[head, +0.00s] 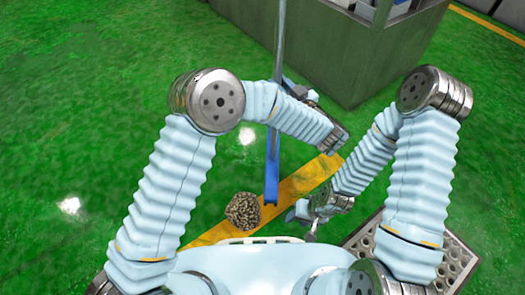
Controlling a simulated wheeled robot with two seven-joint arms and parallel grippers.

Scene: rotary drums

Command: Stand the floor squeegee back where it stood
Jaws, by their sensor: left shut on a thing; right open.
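The floor squeegee shows as a long thin grey pole (281,35) that runs from the top edge down behind my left forearm. Below the forearm its blue lower part (271,185) ends over the yellow floor line. It looks roughly upright; I cannot tell whether its lower end touches the floor. My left gripper (289,88) is shut on the squeegee pole, partly hidden behind my forearm. My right gripper (300,218) is open and empty, low and to the right of the blue end, apart from it.
A speckled brown lump (243,211) lies on the floor just left of the squeegee's lower end. A perforated metal plate (458,262) is at lower right, partly behind my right arm. A grey metal cabinet (310,50) stands at the top. Green floor (80,110) at left is clear.

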